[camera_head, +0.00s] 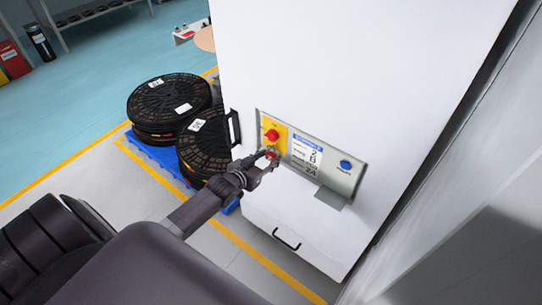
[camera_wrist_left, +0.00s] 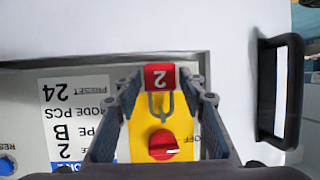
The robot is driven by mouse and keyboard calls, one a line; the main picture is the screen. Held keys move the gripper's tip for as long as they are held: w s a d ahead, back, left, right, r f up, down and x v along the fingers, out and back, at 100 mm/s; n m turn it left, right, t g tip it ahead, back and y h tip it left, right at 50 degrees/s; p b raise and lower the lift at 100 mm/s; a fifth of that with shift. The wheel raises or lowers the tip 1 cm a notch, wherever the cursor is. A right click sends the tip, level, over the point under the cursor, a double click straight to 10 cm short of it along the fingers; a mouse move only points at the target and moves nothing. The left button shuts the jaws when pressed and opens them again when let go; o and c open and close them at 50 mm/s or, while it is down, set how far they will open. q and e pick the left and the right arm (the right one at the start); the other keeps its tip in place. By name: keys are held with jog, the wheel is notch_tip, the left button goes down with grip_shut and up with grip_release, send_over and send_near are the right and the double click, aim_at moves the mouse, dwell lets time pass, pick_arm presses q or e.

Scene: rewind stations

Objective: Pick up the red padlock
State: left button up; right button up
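The red padlock (camera_wrist_left: 160,76) shows in the left wrist view with a white "2", upside down in that picture. Its grey shackle (camera_wrist_left: 161,104) lies over the yellow switch plate (camera_wrist_left: 140,130), next to the red rotary knob (camera_wrist_left: 163,145). In the head view the padlock (camera_head: 271,155) is a small red patch below the knob (camera_head: 271,135). My left gripper (camera_wrist_left: 161,80) has a fingertip against each side of the padlock body, and seems shut on it. It also shows in the head view (camera_head: 268,160), close to the panel. My right gripper is not in view.
The grey control panel (camera_head: 337,182) with a label and a blue button (camera_head: 345,164) is on the white cabinet (camera_head: 350,70). A black handle (camera_wrist_left: 279,90) stands out beside the panel. Black reels (camera_head: 168,101) sit on a blue pallet (camera_head: 150,151) to the left.

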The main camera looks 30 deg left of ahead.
pick_arm(q)
jog(key=c, duration=0.8)
grip_shut()
jog(key=shift+r, duration=0.1)
